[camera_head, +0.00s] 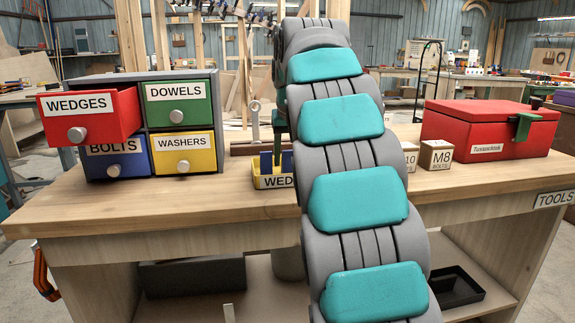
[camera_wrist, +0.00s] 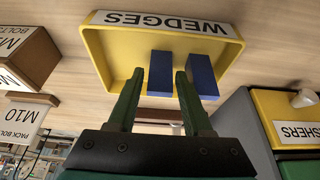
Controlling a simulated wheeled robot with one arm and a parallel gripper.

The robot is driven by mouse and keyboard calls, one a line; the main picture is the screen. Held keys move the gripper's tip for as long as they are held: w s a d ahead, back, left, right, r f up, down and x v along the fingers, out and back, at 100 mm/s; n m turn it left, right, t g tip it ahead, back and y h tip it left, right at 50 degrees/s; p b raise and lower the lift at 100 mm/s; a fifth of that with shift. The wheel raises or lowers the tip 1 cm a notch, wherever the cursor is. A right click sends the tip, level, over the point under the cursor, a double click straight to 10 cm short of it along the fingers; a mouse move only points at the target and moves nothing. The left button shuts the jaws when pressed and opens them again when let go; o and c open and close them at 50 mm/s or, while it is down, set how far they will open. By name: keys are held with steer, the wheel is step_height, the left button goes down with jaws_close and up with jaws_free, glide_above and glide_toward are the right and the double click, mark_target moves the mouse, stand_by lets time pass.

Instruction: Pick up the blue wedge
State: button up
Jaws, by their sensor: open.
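Two blue wedges stand in a yellow tray labelled WEDGES (camera_wrist: 103,62) on the bench. In the wrist view, one blue wedge (camera_wrist: 160,76) shows between my fingertips, and the other blue wedge (camera_wrist: 201,76) is just right of my right finger. My gripper (camera_wrist: 158,76) has two green fingers, apart and empty. I cannot tell whether the tips reach down beside the wedge. In the head view, the tray (camera_head: 258,181) and the blue wedges (camera_head: 266,162) are partly hidden behind my arm.
A drawer cabinet (camera_head: 150,78) stands left, its red WEDGES drawer (camera_head: 92,115) pulled out. Right of my arm are an M8 bolt box (camera_head: 436,155) and a red toolbox (camera_head: 485,130). The bench front (camera_head: 140,205) is clear.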

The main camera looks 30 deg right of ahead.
steer(key=shift+x, duration=1.05)
jaws_close()
